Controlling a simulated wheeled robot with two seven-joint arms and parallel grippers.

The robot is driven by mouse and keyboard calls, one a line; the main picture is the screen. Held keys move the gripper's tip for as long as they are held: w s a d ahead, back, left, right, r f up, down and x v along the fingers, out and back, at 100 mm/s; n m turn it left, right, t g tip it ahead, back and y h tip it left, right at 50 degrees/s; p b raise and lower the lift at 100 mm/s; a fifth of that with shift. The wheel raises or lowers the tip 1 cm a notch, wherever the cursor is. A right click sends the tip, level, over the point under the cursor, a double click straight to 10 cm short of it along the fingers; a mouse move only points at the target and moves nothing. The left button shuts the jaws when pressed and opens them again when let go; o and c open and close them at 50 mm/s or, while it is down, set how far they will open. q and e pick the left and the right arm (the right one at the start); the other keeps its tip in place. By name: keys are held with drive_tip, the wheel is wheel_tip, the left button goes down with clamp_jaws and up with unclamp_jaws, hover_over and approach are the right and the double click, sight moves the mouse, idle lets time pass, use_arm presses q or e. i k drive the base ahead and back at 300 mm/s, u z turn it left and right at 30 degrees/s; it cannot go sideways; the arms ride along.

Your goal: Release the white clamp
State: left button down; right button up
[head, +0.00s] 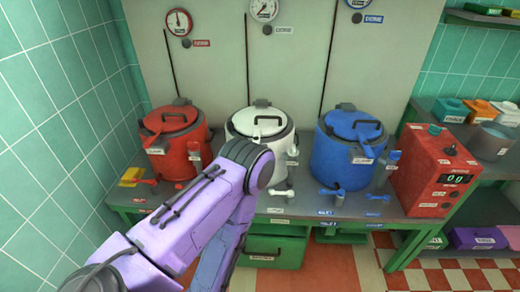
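The white kettle (262,119) stands in the middle of the green bench, its grey-handled lid on. One purple arm of mine crosses in front of it and hides most of its lower body and front. I cannot make out the white clamp clearly; the front of the lid, where the red and blue kettles carry their clamp levers, is largely covered by the arm. A small white fitting (292,152) shows at the kettle's right side, and a white tap handle (281,193) shows low in front. Neither gripper is visible.
A red kettle (178,157) stands left and a blue kettle (337,155) right, both lidded. A red box with a display (433,172) sits at the bench's right end. A yellow object (131,175) lies at the left end. Gauges hang on the wall panel behind.

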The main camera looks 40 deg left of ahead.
sight(257, 133)
drive_tip(key=k, duration=0.5)
drive_tip(key=z, duration=0.2)
drive_tip(key=i, duration=1.45)
drive_tip(key=u, duration=0.8)
